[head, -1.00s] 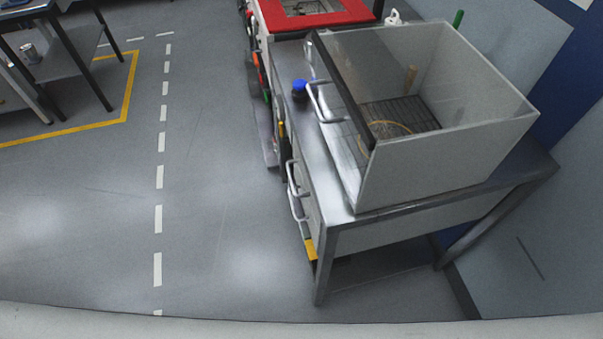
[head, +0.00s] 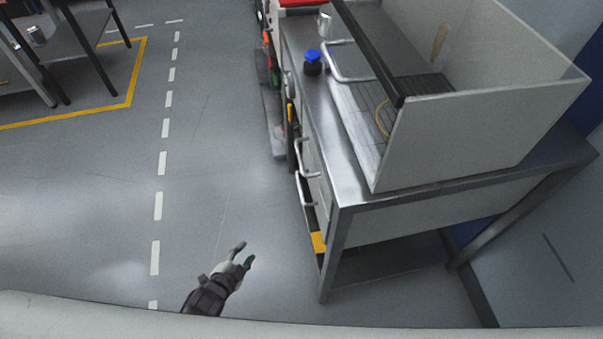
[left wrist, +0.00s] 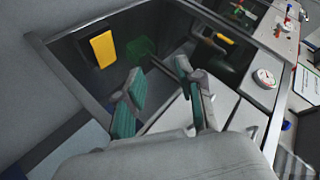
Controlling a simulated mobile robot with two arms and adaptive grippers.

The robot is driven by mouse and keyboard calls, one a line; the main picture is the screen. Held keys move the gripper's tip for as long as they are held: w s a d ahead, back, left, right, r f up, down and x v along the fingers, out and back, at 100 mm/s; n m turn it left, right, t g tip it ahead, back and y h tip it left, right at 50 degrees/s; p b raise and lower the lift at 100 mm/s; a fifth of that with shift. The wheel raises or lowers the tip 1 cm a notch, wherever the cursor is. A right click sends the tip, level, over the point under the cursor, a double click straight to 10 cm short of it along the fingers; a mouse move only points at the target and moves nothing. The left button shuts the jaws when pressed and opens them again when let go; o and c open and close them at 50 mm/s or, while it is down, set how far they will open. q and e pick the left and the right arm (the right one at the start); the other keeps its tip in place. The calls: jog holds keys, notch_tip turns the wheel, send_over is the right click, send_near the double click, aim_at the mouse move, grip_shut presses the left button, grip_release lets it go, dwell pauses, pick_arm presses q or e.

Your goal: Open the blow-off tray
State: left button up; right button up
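A steel bench (head: 345,178) carries a clear-walled box (head: 450,135) with a dark front bar and a handle. Two drawer handles, an upper one (head: 307,146) and a lower one (head: 302,190), stick out from the bench's left side. Which of these parts is the blow-off tray I cannot tell for sure; no drawer looks pulled out. My left gripper (head: 245,254) is open and empty, low over the floor, left of the handles and apart from them. Its spread green-padded fingers also show in the left wrist view (left wrist: 158,72). My right gripper is not in view.
A blue-capped dark bottle (head: 313,63) stands on the bench left of the box. A yellow block (head: 318,243) shows low on the bench's left side. A table (head: 70,45) stands at the far left. The floor (head: 215,150) between is clear.

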pick_arm(q)
jog(key=w+d+r+m+t+h+b, duration=0.2)
jog(key=w+d+r+m, duration=0.1)
jog(key=r, duration=0.3)
jog(key=w+d+r+m+t+h+b, duration=0.1)
jog(key=w+d+r+m+t+b, duration=0.15)
jog(key=w+r, duration=0.2)
jog(key=m+t+h+b, duration=0.1)
jog(key=m+h, duration=0.2)
jog(key=m, duration=0.2)
send_near(300, 157)
jog(key=shift+n+t+h, duration=0.25)
jog(key=shift+h, duration=0.05)
jog(key=x, duration=0.6)
jog(key=f+x, duration=0.1)
jog(key=x, duration=0.3)
jog(key=shift+f+p, duration=0.1)
jog(key=shift+p, duration=0.2)
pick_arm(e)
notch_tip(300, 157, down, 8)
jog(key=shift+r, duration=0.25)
pick_arm(q)
grip_shut()
